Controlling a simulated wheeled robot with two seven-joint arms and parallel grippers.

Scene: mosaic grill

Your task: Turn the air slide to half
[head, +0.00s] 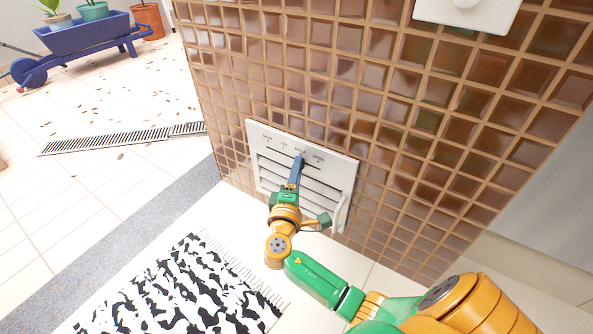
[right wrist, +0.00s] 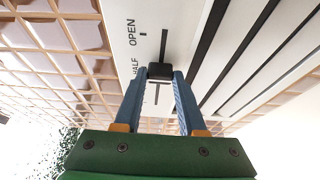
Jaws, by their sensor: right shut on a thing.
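The air slide is a white louvred vent panel (head: 264,135) set low in the tiled wall, with a row of setting labels along its top. Its small black knob (right wrist: 160,70) sits in a slot in the right wrist view, beside the HALF label (right wrist: 135,66) and away from the OPEN label (right wrist: 131,32). My right gripper (head: 300,163) reaches the panel just below the HALF label in the head view. Its two blue fingers are shut on the knob, one on each side. The exact tick at the knob is hidden. My left gripper is not in view.
A white handle-like piece (head: 341,214) stands at the panel's lower right. A black-and-white mat (head: 180,295) lies on the floor below. A blue wheelbarrow planter (head: 75,40) and a floor drain (head: 120,139) are farther off at left. Tiled wall surrounds the panel.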

